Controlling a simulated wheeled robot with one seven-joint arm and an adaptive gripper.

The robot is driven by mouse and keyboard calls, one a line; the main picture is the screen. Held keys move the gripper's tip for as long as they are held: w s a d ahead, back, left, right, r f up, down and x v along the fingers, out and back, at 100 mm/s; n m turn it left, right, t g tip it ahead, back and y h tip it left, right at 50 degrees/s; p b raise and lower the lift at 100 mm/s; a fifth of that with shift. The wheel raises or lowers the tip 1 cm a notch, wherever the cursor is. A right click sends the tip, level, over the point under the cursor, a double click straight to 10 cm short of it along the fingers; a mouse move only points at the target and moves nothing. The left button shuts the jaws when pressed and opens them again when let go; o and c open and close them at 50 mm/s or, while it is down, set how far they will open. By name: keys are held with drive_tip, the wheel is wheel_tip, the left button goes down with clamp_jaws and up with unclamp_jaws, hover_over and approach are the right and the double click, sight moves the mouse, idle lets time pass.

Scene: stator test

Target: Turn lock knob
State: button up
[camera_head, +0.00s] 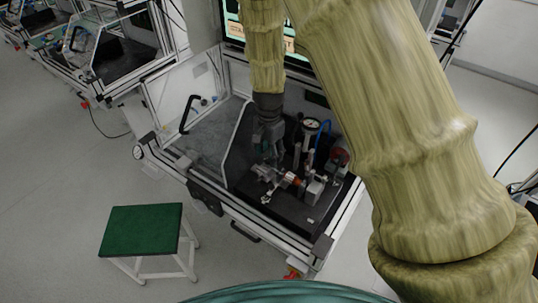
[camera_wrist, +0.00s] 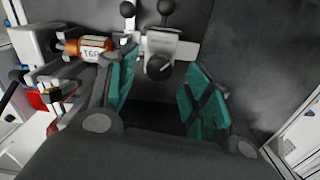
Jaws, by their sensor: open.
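A black knob (camera_wrist: 158,68), which looks like the lock knob, sits on a metal bracket (camera_wrist: 178,48) in the wrist view. My gripper (camera_wrist: 161,64) is open, with a teal-padded finger on each side of the knob's place in the picture. The knob shows between the fingertips; I see no contact, and the depth between them is hard to judge. In the head view my gripper (camera_head: 268,152) points down just above the metal fixture (camera_head: 266,174). The knob itself is too small to make out there.
An orange labelled cylinder (camera_wrist: 88,47) lies left of the bracket; it also shows in the head view (camera_head: 291,178). A dial gauge (camera_head: 311,125) stands close behind. A green-topped stool (camera_head: 142,230) is outside the station.

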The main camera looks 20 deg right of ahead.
sight(269, 158)
wheel_tip(269, 158, up, 10)
drive_tip(key=shift+r, duration=0.2)
idle(0.7)
